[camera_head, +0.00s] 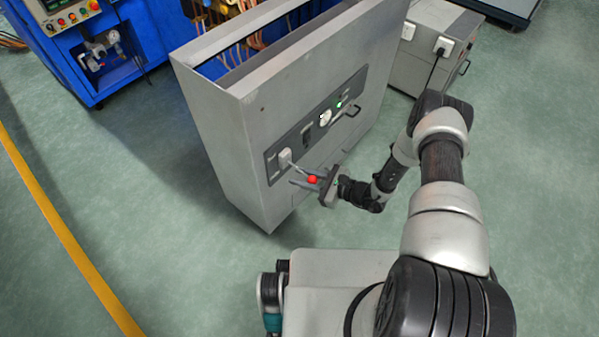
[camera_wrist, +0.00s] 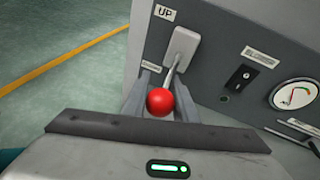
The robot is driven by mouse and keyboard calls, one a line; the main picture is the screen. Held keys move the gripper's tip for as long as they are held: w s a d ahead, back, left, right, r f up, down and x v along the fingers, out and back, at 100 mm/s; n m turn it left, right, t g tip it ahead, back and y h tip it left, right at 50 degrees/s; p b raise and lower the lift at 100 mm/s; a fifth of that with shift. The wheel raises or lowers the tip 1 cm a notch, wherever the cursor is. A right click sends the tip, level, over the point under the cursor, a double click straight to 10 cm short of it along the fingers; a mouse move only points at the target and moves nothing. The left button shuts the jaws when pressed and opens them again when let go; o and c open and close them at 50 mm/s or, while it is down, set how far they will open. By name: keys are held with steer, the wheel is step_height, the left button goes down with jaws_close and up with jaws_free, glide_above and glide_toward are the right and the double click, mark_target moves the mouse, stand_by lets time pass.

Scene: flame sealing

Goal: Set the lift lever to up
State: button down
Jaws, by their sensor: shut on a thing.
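The lift lever is a thin metal rod with a red ball knob (camera_wrist: 160,101), coming out of a pale mounting plate (camera_wrist: 180,45) on the grey cabinet's panel. In the wrist view the rod slants down from the plate toward the camera. A label reading UP (camera_wrist: 165,14) is above the plate, and a smaller label (camera_wrist: 151,67), too small to read, is below it. My gripper (camera_wrist: 161,98) is shut on the lever, with one finger on each side near the ball. In the head view the red ball (camera_head: 312,179) shows at my gripper (camera_head: 306,178), in front of the panel.
Right of the lever are a small switch (camera_wrist: 240,78), a round gauge (camera_wrist: 295,93) and a handle (camera_head: 347,114) sticking out of the grey cabinet (camera_head: 225,150). A blue machine (camera_head: 60,60) and a smaller grey box (camera_head: 425,60) stand behind. Floor at left is clear.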

steer(key=r+h+p, duration=0.1)
steer(key=g+p, duration=0.1)
steer(key=r+h+p, duration=0.1)
steer(key=shift+s+d+r+h, duration=0.1)
steer(key=shift+d+r+h, duration=0.15)
steer(key=shift+r+h, duration=0.1)
steer(key=shift+r+m+g+h+p, duration=0.4)
steer(key=shift+r+g+h+p, duration=0.45)
steer(key=shift+h+p, duration=0.3)
steer(key=shift+r, duration=0.15)
steer(key=c, duration=1.4)
jaws_free()
steer(key=shift+c, duration=0.2)
steer(key=p+v, duration=0.2)
steer(key=v, duration=1.5)
steer(key=shift+d+p, duration=0.3)
